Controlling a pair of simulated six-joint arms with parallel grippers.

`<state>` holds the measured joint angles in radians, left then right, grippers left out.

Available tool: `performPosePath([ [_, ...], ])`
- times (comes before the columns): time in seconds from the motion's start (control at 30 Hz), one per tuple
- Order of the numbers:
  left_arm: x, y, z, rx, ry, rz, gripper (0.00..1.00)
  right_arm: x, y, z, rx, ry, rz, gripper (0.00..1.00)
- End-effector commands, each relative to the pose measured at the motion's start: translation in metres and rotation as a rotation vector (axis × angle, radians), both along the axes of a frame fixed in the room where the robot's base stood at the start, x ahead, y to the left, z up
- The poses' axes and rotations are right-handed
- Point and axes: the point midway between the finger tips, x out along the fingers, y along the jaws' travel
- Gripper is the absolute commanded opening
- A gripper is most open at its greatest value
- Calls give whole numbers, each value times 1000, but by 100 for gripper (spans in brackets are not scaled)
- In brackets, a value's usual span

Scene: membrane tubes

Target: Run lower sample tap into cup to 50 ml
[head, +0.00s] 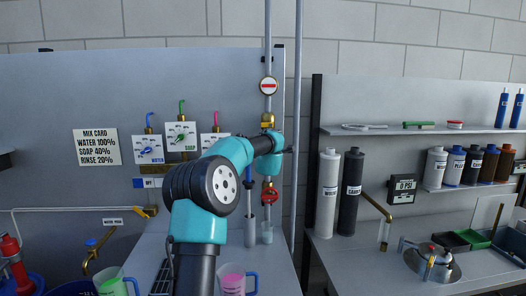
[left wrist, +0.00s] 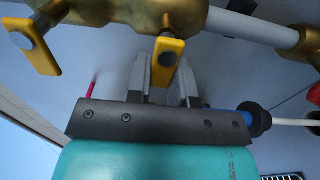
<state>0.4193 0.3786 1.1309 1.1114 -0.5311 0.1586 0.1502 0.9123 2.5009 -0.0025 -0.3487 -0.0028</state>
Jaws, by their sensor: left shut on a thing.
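A vertical pipe with brass fittings stands in the middle of the head view. Its upper brass valve (head: 267,121) is just above my teal arm, and a lower tap with a red part (head: 269,192) shows below it. A small clear cup (head: 267,235) stands under the lower tap; its level is too small to read. In the left wrist view my left gripper (left wrist: 166,82) is shut on a yellow tap lever (left wrist: 168,62) on a brass body (left wrist: 130,12). A second yellow lever (left wrist: 34,45) is free to its left. My arm hides the fingertips in the head view.
A grey cylinder with a blue rod (head: 250,230) stands just left of the cup. Green (head: 115,285) and pink (head: 232,280) mugs are at the front. Two filter cylinders (head: 329,190) stand on the right bench. A thin upright pole (head: 298,100) is close to the arm.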

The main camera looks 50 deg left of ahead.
Motion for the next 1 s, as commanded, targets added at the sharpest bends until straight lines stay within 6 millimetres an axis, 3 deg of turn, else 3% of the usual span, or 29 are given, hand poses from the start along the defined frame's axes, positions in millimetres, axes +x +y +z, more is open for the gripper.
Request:
performPosePath([
  [0.4,0,0,1,9,11,0,0,0,0,0,0,0,0,0],
  [0.43,0,0,1,9,11,0,24,0,0,0,0,0,0,0],
  [0.67,0,0,0,8,11,0,46,0,0,0,0,0,0,0],
  [1.0,-1,-2,1,7,10,0,47,0,0,0,0,0,0,0],
])
